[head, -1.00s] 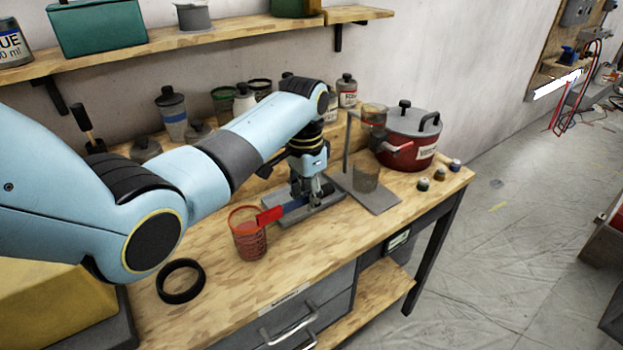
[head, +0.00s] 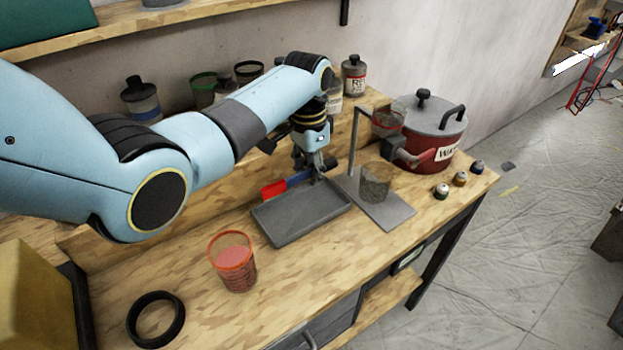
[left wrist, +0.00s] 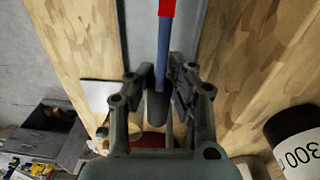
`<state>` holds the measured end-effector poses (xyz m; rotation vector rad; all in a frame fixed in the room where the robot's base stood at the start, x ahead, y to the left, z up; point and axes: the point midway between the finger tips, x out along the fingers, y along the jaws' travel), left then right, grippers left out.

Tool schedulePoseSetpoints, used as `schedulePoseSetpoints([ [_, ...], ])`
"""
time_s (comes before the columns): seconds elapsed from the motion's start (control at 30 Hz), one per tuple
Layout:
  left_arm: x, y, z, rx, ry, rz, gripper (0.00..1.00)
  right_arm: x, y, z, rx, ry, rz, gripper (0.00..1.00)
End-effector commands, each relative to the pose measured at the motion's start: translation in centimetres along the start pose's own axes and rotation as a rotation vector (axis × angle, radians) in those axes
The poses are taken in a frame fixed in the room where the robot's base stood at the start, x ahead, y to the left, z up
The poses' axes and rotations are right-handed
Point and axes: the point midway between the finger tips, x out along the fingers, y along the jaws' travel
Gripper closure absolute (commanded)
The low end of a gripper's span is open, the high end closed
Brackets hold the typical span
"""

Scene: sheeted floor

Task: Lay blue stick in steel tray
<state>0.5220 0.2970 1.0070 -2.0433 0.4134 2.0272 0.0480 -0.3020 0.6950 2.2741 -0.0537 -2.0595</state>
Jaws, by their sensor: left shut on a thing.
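The blue stick (head: 297,180) has a red end pointing left in the head view and a dark grey end. My left gripper (head: 318,174) is shut on it near the grey end. In the left wrist view the stick (left wrist: 163,55) runs between the fingers (left wrist: 156,92). The grey steel tray (head: 300,213) lies on the bench and looks empty. In the head view the stick shows across its far edge; in the wrist view it shows over a grey strip (left wrist: 138,35), likely the tray. The stick's height above the tray is hard to judge. My right gripper is out of view.
A stand (head: 395,212) with a mesh cylinder and clamp is right of the tray, before a red pot (head: 438,150). A red beaker (head: 233,270) and black ring (head: 156,318) are front left. Bottles line the back. Bench space before the tray is clear.

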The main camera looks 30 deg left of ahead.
Motion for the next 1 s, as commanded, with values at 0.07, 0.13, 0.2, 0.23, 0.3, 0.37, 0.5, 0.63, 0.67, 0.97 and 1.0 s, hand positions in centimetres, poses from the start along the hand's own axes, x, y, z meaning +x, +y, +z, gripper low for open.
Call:
schedulePoseSetpoints([
  [0.07,1.7,-0.1,0.0,0.000,0.000,0.000,1.00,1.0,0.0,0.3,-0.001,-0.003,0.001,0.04],
  [0.13,2.8,-0.1,0.0,0.000,0.000,0.000,1.00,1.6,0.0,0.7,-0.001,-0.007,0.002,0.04],
  [0.2,3.8,-0.1,0.0,0.000,0.001,-0.001,1.00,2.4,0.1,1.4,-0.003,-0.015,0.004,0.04],
  [0.23,4.1,-0.2,0.0,0.000,0.001,-0.001,1.00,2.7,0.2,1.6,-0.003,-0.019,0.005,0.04],
  [0.3,4.5,-0.2,0.0,0.000,0.002,-0.002,1.00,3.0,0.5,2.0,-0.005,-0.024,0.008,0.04],
  [0.37,4.7,-0.2,0.0,0.000,0.002,-0.002,1.00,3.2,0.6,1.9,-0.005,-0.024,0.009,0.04],
  [0.5,4.7,-0.2,0.0,0.000,0.002,-0.002,1.00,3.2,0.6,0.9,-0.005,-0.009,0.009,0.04],
  [0.63,4.6,-0.2,0.0,0.000,0.002,-0.002,1.00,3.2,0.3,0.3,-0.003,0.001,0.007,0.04],
  [0.67,4.6,-0.2,0.0,0.000,0.002,-0.002,1.00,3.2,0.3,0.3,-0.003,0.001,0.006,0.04],
  [0.97,4.5,-0.2,0.0,0.000,0.001,0.014,1.00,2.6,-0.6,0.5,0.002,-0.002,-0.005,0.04],
  [1.0,5.0,-0.2,0.0,0.000,0.001,0.014,1.00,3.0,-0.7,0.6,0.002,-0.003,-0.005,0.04],
])
